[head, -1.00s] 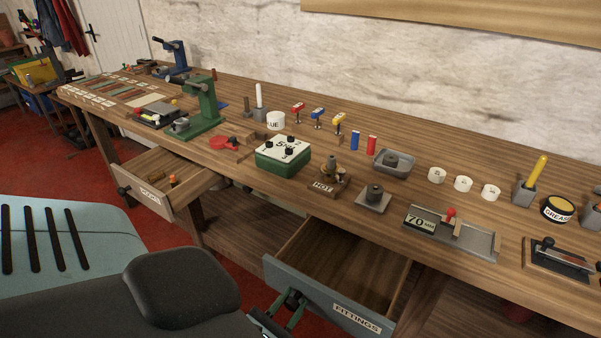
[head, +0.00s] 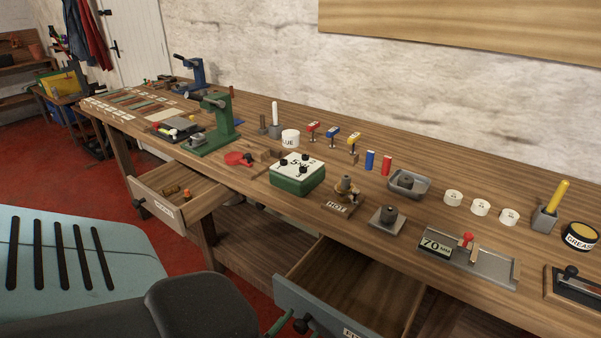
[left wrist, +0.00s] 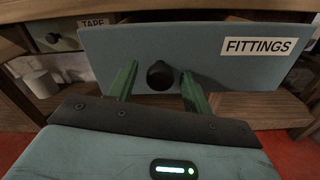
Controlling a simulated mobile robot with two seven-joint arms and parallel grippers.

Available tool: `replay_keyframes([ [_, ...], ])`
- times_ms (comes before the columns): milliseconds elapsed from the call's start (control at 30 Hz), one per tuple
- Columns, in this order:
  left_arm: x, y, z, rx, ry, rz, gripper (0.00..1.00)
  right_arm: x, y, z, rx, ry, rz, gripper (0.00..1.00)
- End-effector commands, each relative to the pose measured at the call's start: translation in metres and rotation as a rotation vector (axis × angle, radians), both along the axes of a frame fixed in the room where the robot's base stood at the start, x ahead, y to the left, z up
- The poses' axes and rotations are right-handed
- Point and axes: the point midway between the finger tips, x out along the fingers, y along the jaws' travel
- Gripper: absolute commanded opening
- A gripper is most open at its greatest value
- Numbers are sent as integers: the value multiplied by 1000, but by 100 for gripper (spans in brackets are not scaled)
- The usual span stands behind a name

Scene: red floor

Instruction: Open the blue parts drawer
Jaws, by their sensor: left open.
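The blue-grey parts drawer (head: 318,312), labelled FITTINGS, is pulled well out from under the bench. Its inside (head: 345,275) looks empty where it shows. In the left wrist view its front (left wrist: 195,48) fills the upper middle, with a round black knob (left wrist: 160,75). My left gripper (left wrist: 157,82) is open, one green finger on each side of the knob, with gaps between fingers and knob. In the head view the left gripper (head: 293,325) is at the bottom edge by the knob, partly cut off. My right gripper is not in view.
A wooden drawer (head: 165,205) with small parts in it also stands open at the left. Above is the bench (head: 250,205) with a green press (head: 217,122), a green box (head: 297,178) and several small items. A TAPE drawer (left wrist: 75,38) shows at the left in the wrist view.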

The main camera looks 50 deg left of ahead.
Motion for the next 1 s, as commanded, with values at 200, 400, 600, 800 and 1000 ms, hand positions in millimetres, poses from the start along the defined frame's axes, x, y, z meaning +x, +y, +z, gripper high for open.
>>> replay_keyframes([
  [200,-36,-9,-4,1,9,-4,50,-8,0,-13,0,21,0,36],
  [400,-58,-14,-2,0,5,-3,50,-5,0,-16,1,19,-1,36],
  [600,-64,-16,-1,0,1,-1,50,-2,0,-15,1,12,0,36],
  [800,-64,-16,0,0,1,-1,50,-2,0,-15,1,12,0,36],
  [1000,-64,-16,0,0,1,-1,50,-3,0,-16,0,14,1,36],
])
